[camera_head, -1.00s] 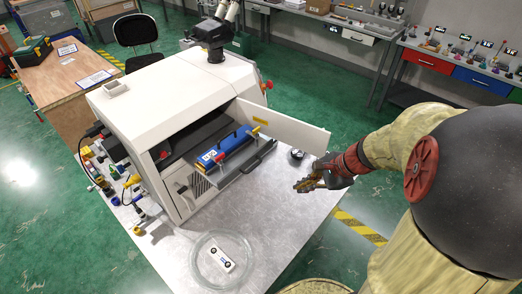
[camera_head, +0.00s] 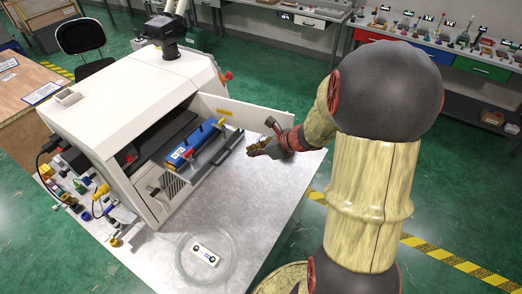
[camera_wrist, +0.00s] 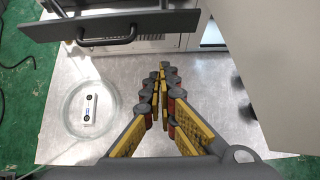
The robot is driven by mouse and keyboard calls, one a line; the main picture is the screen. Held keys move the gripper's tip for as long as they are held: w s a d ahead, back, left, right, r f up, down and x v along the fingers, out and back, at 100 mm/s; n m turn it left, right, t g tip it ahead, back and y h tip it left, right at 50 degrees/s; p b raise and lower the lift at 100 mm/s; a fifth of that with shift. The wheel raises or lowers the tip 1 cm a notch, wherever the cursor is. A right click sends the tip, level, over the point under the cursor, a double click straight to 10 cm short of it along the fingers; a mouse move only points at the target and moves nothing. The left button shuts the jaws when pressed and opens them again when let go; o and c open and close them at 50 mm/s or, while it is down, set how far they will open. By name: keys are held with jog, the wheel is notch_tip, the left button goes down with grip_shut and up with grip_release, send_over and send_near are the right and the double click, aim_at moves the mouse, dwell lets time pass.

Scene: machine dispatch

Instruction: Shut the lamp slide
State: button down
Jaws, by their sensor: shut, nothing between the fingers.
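The lamp slide (camera_head: 222,153) is a dark grey tray pulled out of the white machine's open bay, with a blue lamp unit (camera_head: 189,144) lying in it. Its dark front panel (camera_wrist: 170,22) and bar handle (camera_wrist: 104,40) show at the top of the wrist view. My gripper (camera_head: 252,151) is shut and empty, just to the right of the slide front and apart from it. In the wrist view the closed fingertips (camera_wrist: 164,70) point toward the slide front, slightly right of the handle. The slide's inner end is hidden in the bay.
The machine's white door (camera_head: 255,116) stands open behind the slide and fills the right of the wrist view (camera_wrist: 275,55). A clear round dish (camera_head: 183,270) with a small white device (camera_head: 206,254) lies on the metal table (camera_head: 262,200). The table's front middle is clear.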

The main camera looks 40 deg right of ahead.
jog(key=shift+w+a+f, duration=0.25)
jog(key=shift+w+a, duration=0.1)
jog(key=shift+w, duration=0.55)
jog(key=shift+w+a+f, duration=0.25)
jog(key=shift+w+a, duration=0.15)
jog(key=shift+w, duration=0.45)
jog(key=shift+w+a+f, duration=0.25)
jog(key=shift+w+a, duration=0.1)
jog(key=shift+w, duration=0.55)
jog(key=w+a, duration=0.2)
jog(key=w, duration=0.4)
jog(key=w+a+p, duration=0.1)
jog(key=w+a, duration=0.2)
jog(key=w, duration=0.4)
jog(key=w+a+p, duration=0.1)
jog(key=w+a, duration=0.2)
jog(key=w, duration=0.3)
jog(key=shift+w+a, duration=0.1)
jog(key=shift+w, duration=0.3)
